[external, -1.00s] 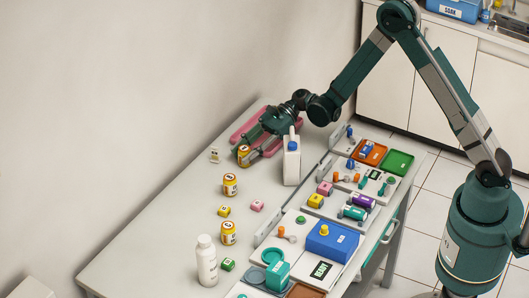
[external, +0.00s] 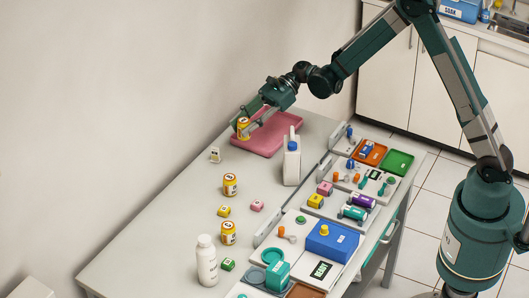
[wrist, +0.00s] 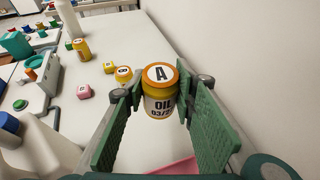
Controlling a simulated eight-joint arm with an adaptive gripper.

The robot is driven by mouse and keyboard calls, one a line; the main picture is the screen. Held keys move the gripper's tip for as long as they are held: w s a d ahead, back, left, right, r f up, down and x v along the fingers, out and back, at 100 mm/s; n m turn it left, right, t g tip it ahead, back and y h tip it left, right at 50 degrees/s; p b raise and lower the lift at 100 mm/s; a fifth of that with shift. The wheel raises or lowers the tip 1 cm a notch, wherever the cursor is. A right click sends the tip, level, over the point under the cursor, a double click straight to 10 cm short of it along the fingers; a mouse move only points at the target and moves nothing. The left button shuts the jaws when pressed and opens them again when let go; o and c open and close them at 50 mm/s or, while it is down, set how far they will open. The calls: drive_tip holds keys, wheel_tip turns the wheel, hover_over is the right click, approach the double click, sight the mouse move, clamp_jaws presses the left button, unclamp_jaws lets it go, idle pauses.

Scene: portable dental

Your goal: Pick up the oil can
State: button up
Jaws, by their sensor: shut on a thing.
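The oil can (wrist: 159,104) is a small yellow can with an orange lid marked "A" and a label reading "OIL" in the wrist view. In the external view the oil can (external: 243,127) is at the far left of the pink tray. My gripper (external: 247,125) is shut on the can, one finger on each side. In the wrist view the green finger pads of my gripper (wrist: 160,108) flank it. The can looks raised above the table and roughly upright.
The pink tray (external: 280,137) lies beneath my gripper. A white bottle with a blue cap (external: 291,165) stands just right of it. Two similar yellow cans (external: 230,185) and small cubes (external: 257,206) stand nearer. The table's left side is mostly clear.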

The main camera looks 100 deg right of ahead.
sight(244, 120)
drive_tip(key=shift+r+p, duration=0.35)
drive_tip(key=shift+r, duration=2.55)
drive_tip(key=s+d+f+m+h+b, duration=0.1)
drive_tip(key=s+d+f, duration=0.2)
drive_tip(key=s+d, duration=0.4)
drive_tip(key=s+d+f+m+t+h+b, duration=0.1)
drive_tip(key=s+d+f, duration=0.3)
drive_tip(key=s+d, duration=0.4)
drive_tip(key=d+h, duration=0.1)
drive_tip(key=d, duration=0.2)
drive_tip(key=shift+s+f+m, duration=0.15)
drive_tip(key=shift+s+m, duration=0.1)
drive_tip(key=shift+m, duration=0.15)
drive_tip(key=shift+d, duration=0.1)
drive_tip(key=shift+b, duration=0.3)
drive_tip(key=shift+f+b, duration=0.6)
drive_tip(key=shift+f, duration=2.55)
drive_tip(key=shift+f+b, duration=0.45)
drive_tip(key=shift+f, duration=1.45)
drive_tip(key=shift+f, duration=0.1)
